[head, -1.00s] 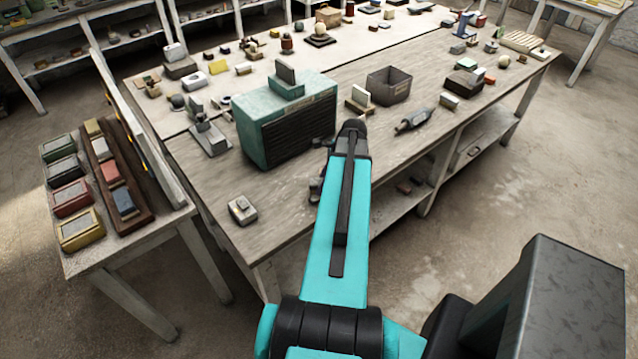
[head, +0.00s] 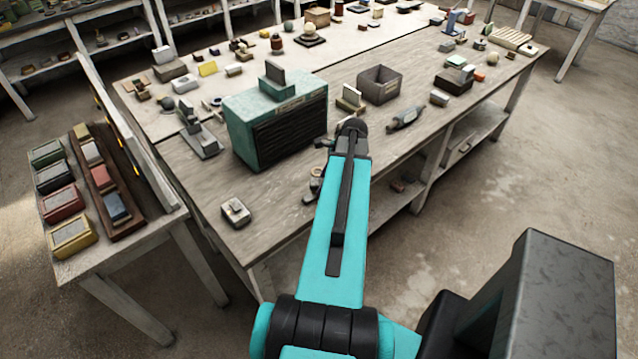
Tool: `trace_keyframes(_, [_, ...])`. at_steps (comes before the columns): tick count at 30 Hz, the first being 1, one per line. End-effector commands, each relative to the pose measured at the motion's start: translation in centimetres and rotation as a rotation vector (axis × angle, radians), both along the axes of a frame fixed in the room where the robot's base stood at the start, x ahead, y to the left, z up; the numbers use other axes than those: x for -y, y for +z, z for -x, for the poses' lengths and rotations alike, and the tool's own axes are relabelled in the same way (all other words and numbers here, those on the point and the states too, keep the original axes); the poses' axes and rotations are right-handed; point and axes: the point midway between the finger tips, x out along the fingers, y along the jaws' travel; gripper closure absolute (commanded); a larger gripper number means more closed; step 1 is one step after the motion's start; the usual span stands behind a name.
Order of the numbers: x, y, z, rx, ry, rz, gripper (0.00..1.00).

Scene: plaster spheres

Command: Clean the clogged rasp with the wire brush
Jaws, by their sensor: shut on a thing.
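My turquoise arm reaches forward over the front edge of the long workbench (head: 285,215) in the head view. My gripper is not clearly seen; the arm hides what lies beyond its dark end joint. Small dark shapes show just left of the arm, too unclear to name. I cannot pick out the rasp or the wire brush for certain. A grey elongated tool (head: 407,118) lies on the bench right of the arm's end.
A teal louvred box (head: 240,125) stands on the bench left of my arm, with an open grey bin (head: 380,85) behind. A small block (head: 235,212) sits near the front left corner. A side table (head: 85,265) at left holds coloured boxes.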

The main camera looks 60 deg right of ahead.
Motion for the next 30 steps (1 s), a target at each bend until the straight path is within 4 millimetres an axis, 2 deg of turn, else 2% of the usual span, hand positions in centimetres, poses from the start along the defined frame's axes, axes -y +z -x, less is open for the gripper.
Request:
trace_keyframes(20, [0.2, -0.1, 0.3, 0.000, 0.001, 0.000, 0.87])
trace_keyframes(30, [-0.5, 0.0, -0.9, 0.000, 0.002, 0.000, 0.87])
